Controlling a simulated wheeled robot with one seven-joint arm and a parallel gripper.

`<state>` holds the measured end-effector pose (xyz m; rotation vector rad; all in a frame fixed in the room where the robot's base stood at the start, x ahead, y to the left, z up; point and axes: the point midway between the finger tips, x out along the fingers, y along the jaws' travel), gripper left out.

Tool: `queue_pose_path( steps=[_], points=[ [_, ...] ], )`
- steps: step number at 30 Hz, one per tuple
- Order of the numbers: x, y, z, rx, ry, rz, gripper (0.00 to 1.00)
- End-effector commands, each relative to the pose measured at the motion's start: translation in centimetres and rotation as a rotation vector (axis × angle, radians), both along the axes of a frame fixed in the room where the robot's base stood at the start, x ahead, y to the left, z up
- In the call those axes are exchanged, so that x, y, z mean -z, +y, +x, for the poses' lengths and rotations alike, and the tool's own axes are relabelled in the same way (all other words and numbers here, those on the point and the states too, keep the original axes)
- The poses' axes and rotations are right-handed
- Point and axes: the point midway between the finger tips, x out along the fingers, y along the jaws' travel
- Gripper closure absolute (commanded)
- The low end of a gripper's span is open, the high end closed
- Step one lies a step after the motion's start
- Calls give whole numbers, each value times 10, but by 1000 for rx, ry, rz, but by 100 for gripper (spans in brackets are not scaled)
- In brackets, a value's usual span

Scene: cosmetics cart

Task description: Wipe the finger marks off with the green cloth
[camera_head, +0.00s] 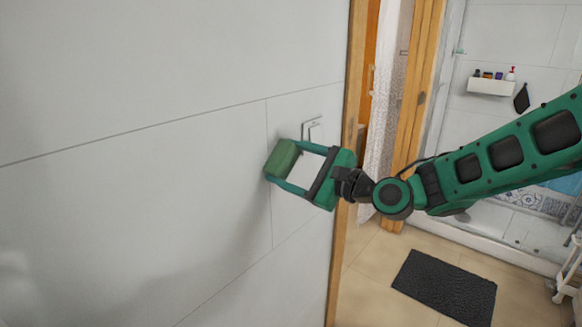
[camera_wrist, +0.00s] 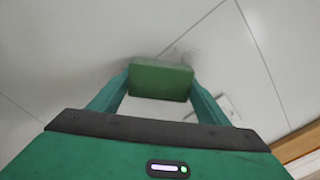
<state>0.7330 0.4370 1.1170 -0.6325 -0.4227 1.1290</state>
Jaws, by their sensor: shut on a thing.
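The green cloth, a folded block-like pad (camera_head: 281,157), is between the fingertips of my gripper (camera_head: 279,163), close to the grey tiled wall (camera_head: 150,190). In the wrist view the cloth (camera_wrist: 160,80) spans both fingers of my gripper (camera_wrist: 160,74). I cannot tell whether it touches the wall. Faint dark smudges (camera_wrist: 187,53) show on the wall just beyond the cloth's upper edge in the wrist view; I cannot fully tell marks from shadow. Part of the wall behind the cloth is hidden.
A white light switch (camera_head: 313,129) is on the wall just right of my gripper, and also shows in the wrist view (camera_wrist: 229,108). A wooden door frame (camera_head: 346,150) edges the wall. Beyond lie a dark mat (camera_head: 445,287) and a small shelf (camera_head: 490,87).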

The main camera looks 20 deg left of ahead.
Motion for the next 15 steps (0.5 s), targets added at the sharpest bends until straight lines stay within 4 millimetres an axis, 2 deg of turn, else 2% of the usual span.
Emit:
queue_pose_path(
  steps=[9,15],
  points=[
    [-1,-7,16,7,-6,1,51],
    [-1,-10,19,5,-5,1,51]
  ],
)
